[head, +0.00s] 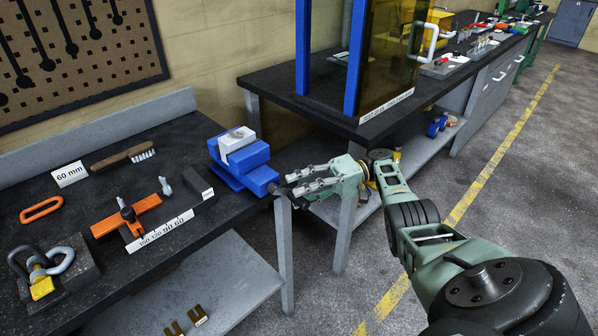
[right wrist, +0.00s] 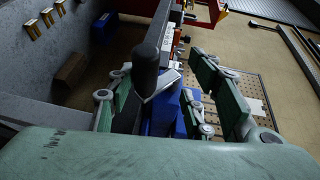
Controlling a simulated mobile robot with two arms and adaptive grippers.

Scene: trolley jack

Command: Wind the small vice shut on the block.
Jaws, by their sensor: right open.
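The small blue vice (head: 240,168) stands at the right end of the near bench, with a pale block (head: 237,141) between its jaws at the top. My right gripper (head: 295,183) is just right of the vice, at its screw end, with its fingers pointing at it. In the right wrist view the gripper (right wrist: 158,80) is open. A dark rounded handle (right wrist: 147,65) and a bright metal piece (right wrist: 162,86) show between the fingers, in front of the blue vice (right wrist: 159,118). I cannot tell whether a finger touches the handle. My left gripper is out of view.
On the near bench are an orange tool (head: 127,213), a wooden brush (head: 123,157), a 60 mm card (head: 70,174) and a shackle (head: 42,265). A second bench (head: 275,82) with a blue-framed cabinet (head: 354,60) stands behind my right arm. The floor to the right is clear.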

